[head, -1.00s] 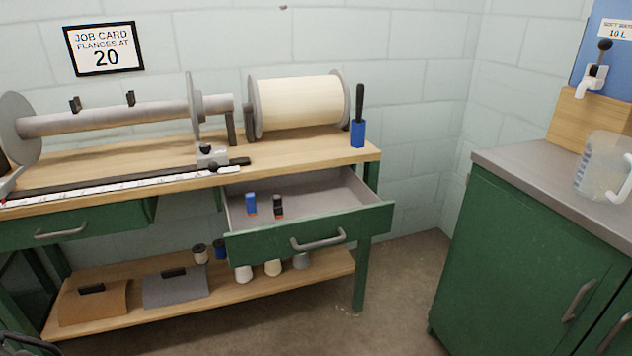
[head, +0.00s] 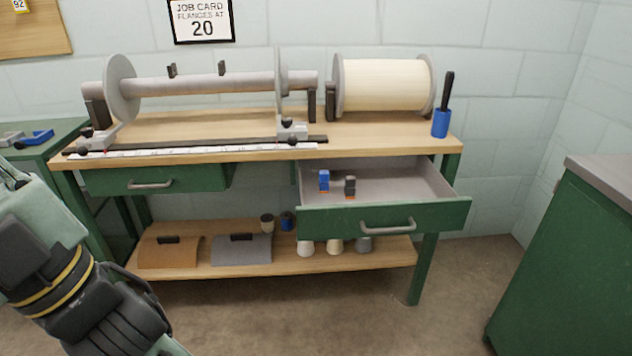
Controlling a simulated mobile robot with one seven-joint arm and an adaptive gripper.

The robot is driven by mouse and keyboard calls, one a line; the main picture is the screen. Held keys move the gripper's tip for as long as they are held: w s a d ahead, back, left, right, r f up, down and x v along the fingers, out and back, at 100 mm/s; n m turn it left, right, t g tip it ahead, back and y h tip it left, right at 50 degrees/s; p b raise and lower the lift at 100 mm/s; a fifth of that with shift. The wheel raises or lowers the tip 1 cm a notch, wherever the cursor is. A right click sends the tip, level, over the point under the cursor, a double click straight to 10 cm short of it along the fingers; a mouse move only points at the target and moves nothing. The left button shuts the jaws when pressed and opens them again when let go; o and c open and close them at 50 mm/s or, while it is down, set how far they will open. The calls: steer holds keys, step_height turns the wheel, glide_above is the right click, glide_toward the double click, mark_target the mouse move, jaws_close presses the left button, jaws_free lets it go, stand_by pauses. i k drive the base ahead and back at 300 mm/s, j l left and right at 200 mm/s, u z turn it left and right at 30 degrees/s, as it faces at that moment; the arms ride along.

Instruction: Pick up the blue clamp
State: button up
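A small upright blue piece with an orange tip (head: 324,181) stands in the open right drawer, beside a similar black piece (head: 350,186). A blue frame-like object (head: 38,137) lies on a green cabinet at the left edge, next to a grey one (head: 10,138). The small size leaves it unclear which blue object is the clamp. My arm fills the lower left, well apart from the drawer; my gripper's fingertips cannot be made out.
The wooden bench (head: 185,123) carries a winding beam (head: 200,83), a cream spool (head: 384,85) and a blue holder (head: 441,122). The open drawer (head: 440,216) juts out from the bench. Floor in front is clear; a green cabinet (head: 560,265) stands at right.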

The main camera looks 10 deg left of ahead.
mark_target(41, 136)
steer(key=u, duration=1.75)
steer(key=i+j+z, duration=0.1)
steer(key=i, duration=0.4)
steer(key=i+j+z, duration=0.1)
steer(key=i+j, duration=0.15)
steer(key=i, duration=0.25)
steer(key=i+j+z, duration=0.1)
steer(key=i+j, duration=0.4)
steer(key=j, duration=0.2)
steer(key=i+j+z, duration=0.15)
steer(key=i+j, duration=0.1)
steer(key=j, duration=0.3)
steer(key=i+j+z, duration=0.1)
steer(key=j, duration=0.35)
steer(key=i+j, duration=0.15)
steer(key=j, duration=0.25)
steer(key=i+j, duration=0.1)
steer(key=j, duration=0.3)
steer(key=z, duration=0.05)
